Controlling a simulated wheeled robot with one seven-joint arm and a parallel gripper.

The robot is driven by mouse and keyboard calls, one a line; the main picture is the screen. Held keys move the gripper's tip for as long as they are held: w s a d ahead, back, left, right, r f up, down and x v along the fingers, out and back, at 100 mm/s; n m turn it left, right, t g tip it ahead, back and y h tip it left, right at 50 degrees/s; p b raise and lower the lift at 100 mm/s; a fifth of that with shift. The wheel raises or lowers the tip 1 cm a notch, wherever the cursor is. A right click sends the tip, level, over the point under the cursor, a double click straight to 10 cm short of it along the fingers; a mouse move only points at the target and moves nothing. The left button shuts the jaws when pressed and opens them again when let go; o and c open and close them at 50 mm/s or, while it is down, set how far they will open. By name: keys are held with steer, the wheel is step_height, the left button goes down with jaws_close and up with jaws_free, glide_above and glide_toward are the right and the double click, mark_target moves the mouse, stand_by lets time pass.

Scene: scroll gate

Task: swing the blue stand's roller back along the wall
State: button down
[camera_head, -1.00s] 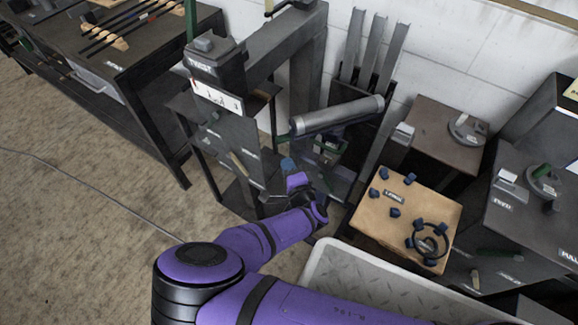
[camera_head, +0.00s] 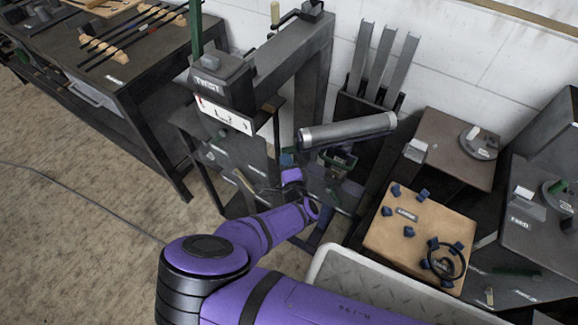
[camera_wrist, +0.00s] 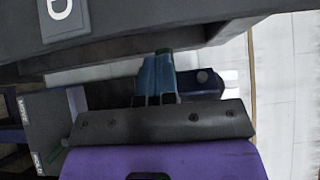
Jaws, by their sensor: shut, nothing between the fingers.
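The roller (camera_head: 347,131) is a grey metal cylinder lying nearly level in front of the wall in the head view, its right end slightly higher. A dark blue strip (camera_head: 320,230), perhaps part of its stand, shows low behind my arm; most of the stand is hidden. My gripper (camera_head: 287,159) is shut and empty, just below and left of the roller's left end; I cannot tell whether it touches anything. In the wrist view my blue fingertips (camera_wrist: 156,75) are together under a dark grey beam. A dark blue part with a round knob (camera_wrist: 203,78) is just beyond them, to the right.
The frame marked TWIST (camera_head: 222,83) stands close left of my gripper. Upright grey channels (camera_head: 380,60) stand in a rack behind the roller. A wooden board with blue knobs (camera_head: 403,230) lies to the right. Open floor (camera_head: 80,230) is at left.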

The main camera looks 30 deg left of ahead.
steer(key=w+a+m+t+h, duration=0.1)
steer(key=w+a+h, duration=0.1)
steer(key=w+a, duration=0.2)
steer(key=shift+w+a+m+t, duration=0.25)
steer(key=shift+m+t, duration=0.05)
steer(key=shift+m, duration=0.1)
steer(key=shift+s, duration=0.1)
